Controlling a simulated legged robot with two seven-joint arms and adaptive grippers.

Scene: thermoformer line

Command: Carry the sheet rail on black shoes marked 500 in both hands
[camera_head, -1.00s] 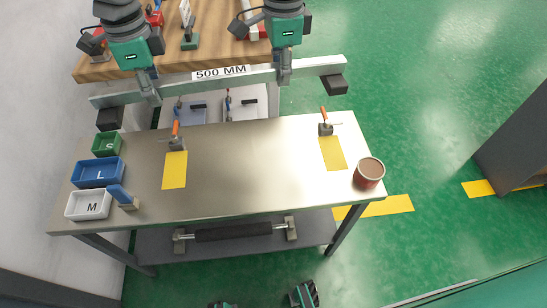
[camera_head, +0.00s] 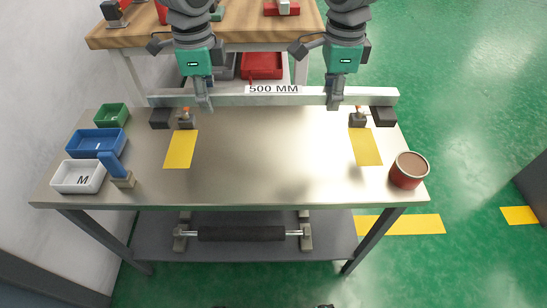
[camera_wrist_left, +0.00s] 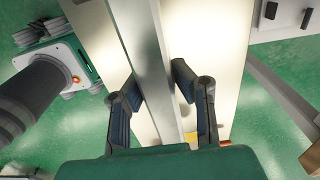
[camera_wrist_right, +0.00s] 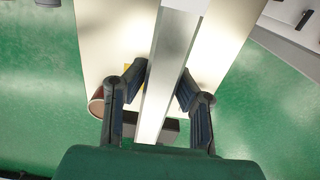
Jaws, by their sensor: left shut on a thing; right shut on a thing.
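The sheet rail (camera_head: 230,98) is a long pale grey bar marked 500 MM, nearly level across the far edge of the steel table (camera_head: 270,165). A black shoe sits at its left end (camera_head: 160,118) and another at its right end (camera_head: 382,116). My left gripper (camera_head: 203,103) is shut on the rail inside the left shoe; my right gripper (camera_head: 335,103) is shut on it inside the right shoe. The rail (camera_wrist_left: 150,50) runs between the left fingers, and likewise between the right fingers in the right wrist view (camera_wrist_right: 170,75). Whether the shoes touch the table is unclear.
Two orange-handled clamps (camera_head: 186,120) (camera_head: 357,120) stand near the shoes, behind yellow patches (camera_head: 181,150) (camera_head: 366,147). Green (camera_head: 112,116), blue (camera_head: 96,142) and white (camera_head: 78,177) bins are at left, a red can (camera_head: 408,170) at right. The table middle is clear.

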